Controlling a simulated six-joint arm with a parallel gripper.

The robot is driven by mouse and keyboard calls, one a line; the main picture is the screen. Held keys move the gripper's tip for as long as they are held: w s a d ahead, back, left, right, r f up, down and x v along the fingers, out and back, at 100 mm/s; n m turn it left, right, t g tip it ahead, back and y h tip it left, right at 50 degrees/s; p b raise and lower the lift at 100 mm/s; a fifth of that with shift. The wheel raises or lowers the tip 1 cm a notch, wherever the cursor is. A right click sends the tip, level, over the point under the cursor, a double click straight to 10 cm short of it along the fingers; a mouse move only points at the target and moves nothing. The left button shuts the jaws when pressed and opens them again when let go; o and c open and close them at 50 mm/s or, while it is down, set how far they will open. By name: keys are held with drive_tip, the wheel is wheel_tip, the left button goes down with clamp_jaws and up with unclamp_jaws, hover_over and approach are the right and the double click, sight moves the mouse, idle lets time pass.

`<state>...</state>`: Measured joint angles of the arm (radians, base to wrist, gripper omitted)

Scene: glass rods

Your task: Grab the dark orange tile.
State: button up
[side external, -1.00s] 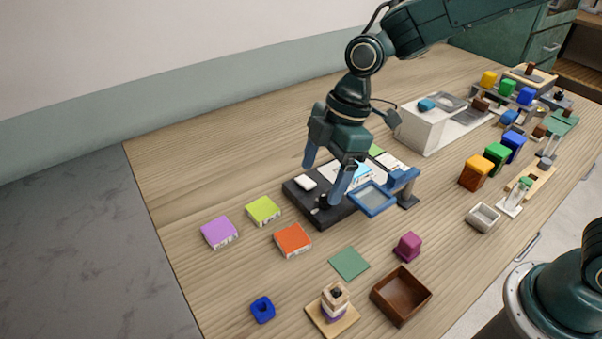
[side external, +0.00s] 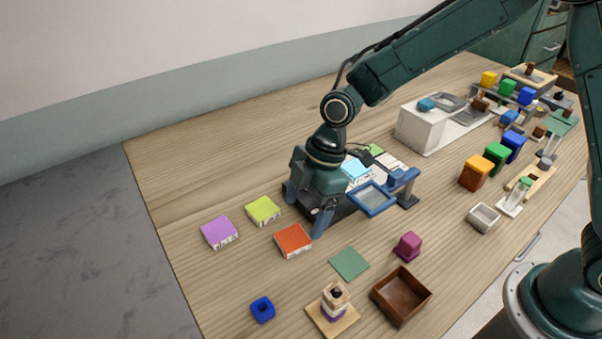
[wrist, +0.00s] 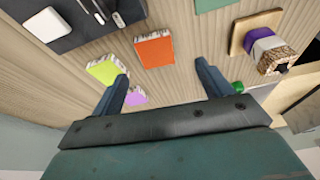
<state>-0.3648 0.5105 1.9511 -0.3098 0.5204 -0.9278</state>
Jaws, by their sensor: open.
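The dark orange tile (side external: 293,240) lies flat on the wooden table, right of the purple tile (side external: 219,232) and in front of the lime green tile (side external: 263,210). In the wrist view the orange tile (wrist: 154,50) shows ahead of the jaws, between their lines and apart from both fingers. My gripper (side external: 306,212) is open and empty. In the side view it hangs just behind the orange tile, with one finger close to the tile's right side. In the wrist view my gripper (wrist: 163,82) has its fingers wide apart.
A black tray (side external: 347,207) with a blue-framed piece (side external: 374,198) stands right behind my gripper. Bare table lies left of the tiles.

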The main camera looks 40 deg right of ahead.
sight(293, 237)
drive_tip(key=shift+x, duration=0.9)
drive_tip(key=shift+f, duration=0.1)
drive_tip(key=shift+w+x, duration=0.15)
drive_tip(key=shift+x, duration=1.1)
drive_tip(key=shift+w+x, duration=0.15)
drive_tip(key=shift+x, duration=1.05)
drive_tip(key=shift+c, duration=0.5)
drive_tip(key=c, duration=1)
